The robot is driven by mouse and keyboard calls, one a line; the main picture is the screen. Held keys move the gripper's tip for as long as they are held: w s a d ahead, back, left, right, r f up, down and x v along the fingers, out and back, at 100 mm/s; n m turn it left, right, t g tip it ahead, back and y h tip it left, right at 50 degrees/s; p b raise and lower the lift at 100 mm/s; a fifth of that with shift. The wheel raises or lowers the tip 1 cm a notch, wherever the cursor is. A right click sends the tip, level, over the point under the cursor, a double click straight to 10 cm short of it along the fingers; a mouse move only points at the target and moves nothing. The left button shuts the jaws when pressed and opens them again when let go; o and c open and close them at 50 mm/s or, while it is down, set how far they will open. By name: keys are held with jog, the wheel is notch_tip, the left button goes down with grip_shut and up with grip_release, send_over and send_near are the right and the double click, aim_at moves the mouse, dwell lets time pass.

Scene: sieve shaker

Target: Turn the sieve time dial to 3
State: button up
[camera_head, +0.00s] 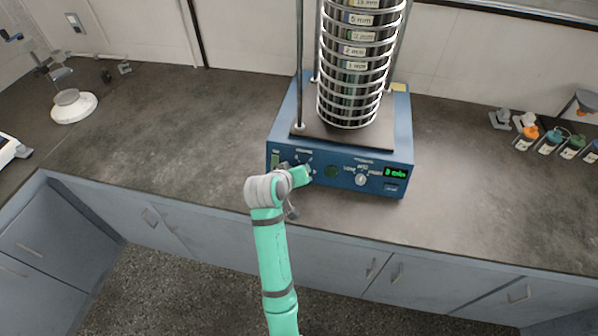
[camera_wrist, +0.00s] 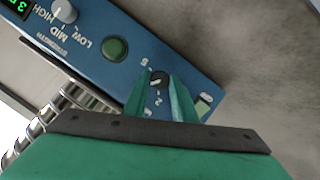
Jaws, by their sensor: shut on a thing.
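The blue sieve shaker base (camera_head: 345,166) stands on the counter, with its control panel facing me. Its time dial (camera_wrist: 158,77) is a small dark knob at the left part of the panel, with numbers printed around it. My gripper (camera_wrist: 159,86) has one green finger on each side of the dial and is shut on it. In the head view, my gripper (camera_head: 297,174) covers most of the dial. The dial's exact pointer position is hard to read. A green display (camera_head: 396,173) at the panel's right seems to read 3 min, in small digits.
A tall sieve stack (camera_head: 352,65) stands on the base between metal rods. A green button (camera_head: 331,171) and a white strength knob (camera_head: 361,179) sit right of the time dial.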

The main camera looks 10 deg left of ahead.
jog(key=shift+d+f, duration=0.1)
dwell(0.3)
jog(key=o, duration=1)
jog(key=shift+o, duration=0.2)
jog(key=v, duration=1.1)
